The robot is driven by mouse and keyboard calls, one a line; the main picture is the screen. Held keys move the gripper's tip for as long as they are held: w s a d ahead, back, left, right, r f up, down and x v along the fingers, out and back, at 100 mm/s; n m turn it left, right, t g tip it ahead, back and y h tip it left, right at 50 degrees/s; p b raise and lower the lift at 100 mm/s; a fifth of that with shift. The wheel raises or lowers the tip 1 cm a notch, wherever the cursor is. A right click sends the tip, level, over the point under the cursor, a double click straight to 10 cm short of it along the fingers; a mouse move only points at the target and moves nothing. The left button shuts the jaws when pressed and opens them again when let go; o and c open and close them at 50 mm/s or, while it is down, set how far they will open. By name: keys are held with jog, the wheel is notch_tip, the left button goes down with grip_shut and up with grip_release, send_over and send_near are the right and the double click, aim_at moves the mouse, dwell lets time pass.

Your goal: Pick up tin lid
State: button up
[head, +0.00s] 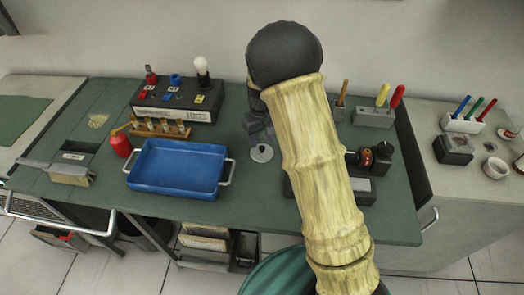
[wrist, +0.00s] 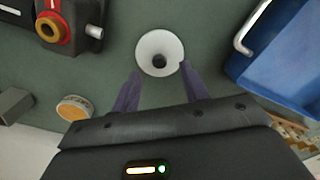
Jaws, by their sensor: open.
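The tin lid, a pale round disc with a small dark knob, lies on the green bench top; it shows in the wrist view (wrist: 148,43) and in the head view (head: 262,154). My gripper (wrist: 161,72) is open and empty, its two dark purple fingers apart. The height gap between fingertips and lid is hard to tell. In the head view my arm and wrist hide most of the gripper, which is just above the lid.
A blue tray (head: 180,167) with metal handles stands left of the lid. The green bench (head: 235,205) is clear around the lid.

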aim_at(262, 147)
notch_tip(262, 147, down, 4)
jog(key=shift+f+p, duration=0.15)
jog(key=shift+p, duration=0.25)
grip_shut()
